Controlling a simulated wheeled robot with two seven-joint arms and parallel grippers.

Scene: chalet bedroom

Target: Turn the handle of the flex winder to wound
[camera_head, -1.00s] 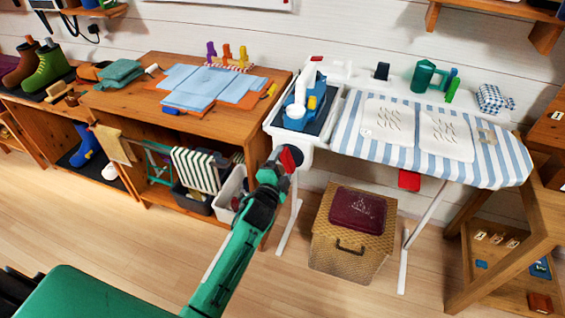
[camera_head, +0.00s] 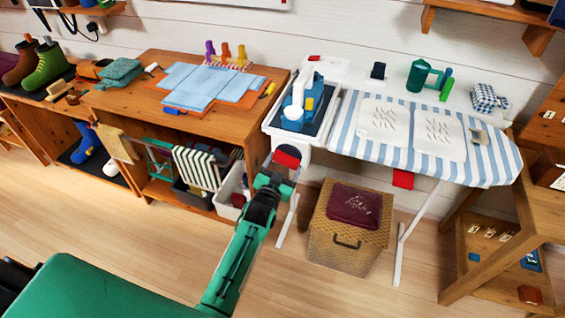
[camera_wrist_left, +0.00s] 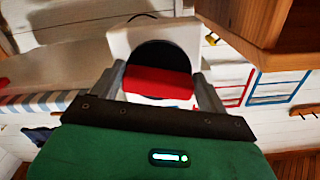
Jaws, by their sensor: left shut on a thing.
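The flex winder shows in the left wrist view as a white housing (camera_wrist_left: 193,41) with a round black disc and a red bar handle (camera_wrist_left: 158,83) across it. In the head view, the red handle (camera_head: 287,156) is below the left end of the ironing board, tilted slightly. My left gripper (camera_head: 277,172) is shut on the handle; its two grey fingers stand on either side of it in the left wrist view (camera_wrist_left: 160,88). Any marks for the winder's positions are hidden or too small to read. My right gripper is not in view.
The striped ironing board (camera_head: 350,135) with an iron (camera_head: 299,100) at its left end stands above the winder. A wicker hamper (camera_head: 340,255) is to the right of my gripper. A wooden cabinet (camera_head: 195,125) is to the left. The floor in front is clear.

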